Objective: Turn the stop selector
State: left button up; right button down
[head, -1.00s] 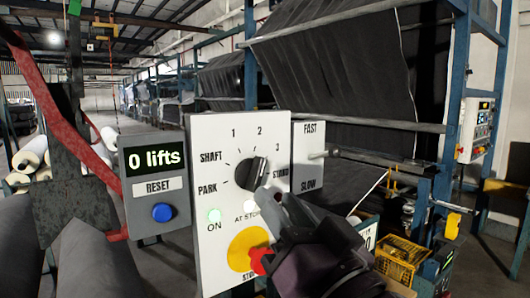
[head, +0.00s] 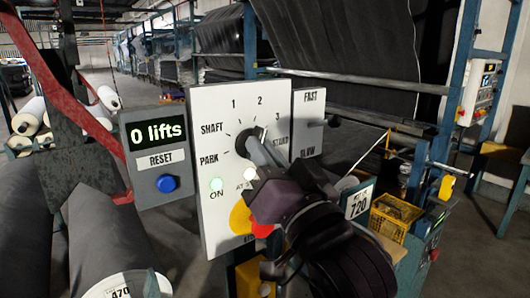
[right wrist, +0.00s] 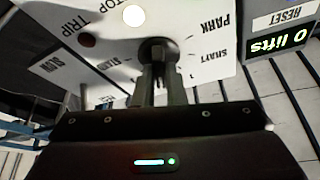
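The stop selector (head: 243,143) is a black round knob on a white panel (head: 218,235), with SHAFT, PARK, 1, 2, 3 and STAND around it. My right gripper (head: 262,152) is at the knob from the lower right and hides much of it and its pointer. In the right wrist view, which is upside down, the gripper's two fingers (right wrist: 156,75) are close together at the knob (right wrist: 155,48) and look closed on its grip bar. I cannot read its exact setting. My left gripper is not in view.
A grey box (head: 155,160) left of the panel reads "0 lifts" and has a blue RESET button (head: 167,183). A red button (head: 262,229) on yellow sits below my right gripper. A FAST/SLOW lever (head: 318,123) is at right.

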jog(key=shift+n, duration=0.5)
jog(key=n+g+y+p, duration=0.1)
jog(key=n+g, duration=0.2)
jog(key=n, duration=0.6)
jog(key=n+g+y+p, duration=0.1)
jog(key=n+g, duration=0.3)
jog(key=n, duration=0.6)
jog(key=n+g+y+p, duration=0.2)
jog(key=n+g+p, duration=0.1)
jog(key=n, duration=0.7)
jog(key=shift+w+d+r, duration=0.1)
jog(key=shift+d+r, duration=0.05)
jog(key=shift+d, duration=0.05)
jog(key=c, duration=1.5)
grip_release()
